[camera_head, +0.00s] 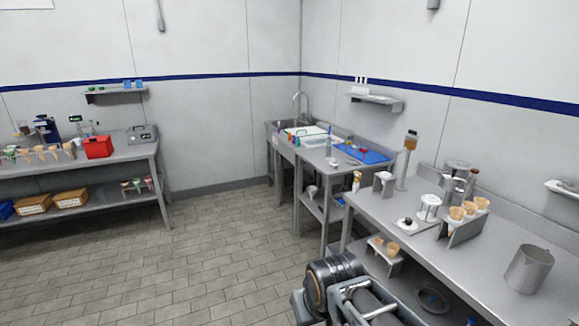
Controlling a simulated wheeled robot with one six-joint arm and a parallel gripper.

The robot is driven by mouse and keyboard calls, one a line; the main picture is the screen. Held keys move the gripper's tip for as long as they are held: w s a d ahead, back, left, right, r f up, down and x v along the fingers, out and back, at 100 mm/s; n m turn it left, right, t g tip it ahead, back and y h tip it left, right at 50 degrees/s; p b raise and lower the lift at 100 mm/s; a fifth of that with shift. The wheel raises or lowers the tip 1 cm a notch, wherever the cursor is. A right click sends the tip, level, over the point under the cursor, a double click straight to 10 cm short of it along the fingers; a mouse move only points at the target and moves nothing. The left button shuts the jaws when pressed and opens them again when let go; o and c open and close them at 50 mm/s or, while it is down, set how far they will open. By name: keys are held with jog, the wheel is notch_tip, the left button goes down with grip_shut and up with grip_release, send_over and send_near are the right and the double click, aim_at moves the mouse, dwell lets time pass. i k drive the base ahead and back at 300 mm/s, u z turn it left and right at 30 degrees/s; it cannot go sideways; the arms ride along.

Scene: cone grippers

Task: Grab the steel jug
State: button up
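The steel jug (527,270) stands upright on the right-hand steel table (487,282), close to the right edge of the camera_head view. It is a plain grey metal vessel with an open top and a handle on its right side. Part of my arm shows at the bottom centre, in front of the table and left of the jug, apart from it. I cannot make out my gripper's fingers in this view. Nothing is seen touching the jug.
A cone holder (462,228) with several cones stands left of the jug. Behind it are metal containers (455,187). A white stand (428,209) and a tall brown-topped dispenser (406,160) are farther left. Clear tabletop lies around the jug. The tiled floor (200,260) at left is open.

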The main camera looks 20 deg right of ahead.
aim_at(531, 265)
jog(key=z, duration=0.45)
jog(key=i, duration=1)
jog(key=z, duration=1.75)
jog(key=i, duration=0.85)
jog(key=z, duration=0.85)
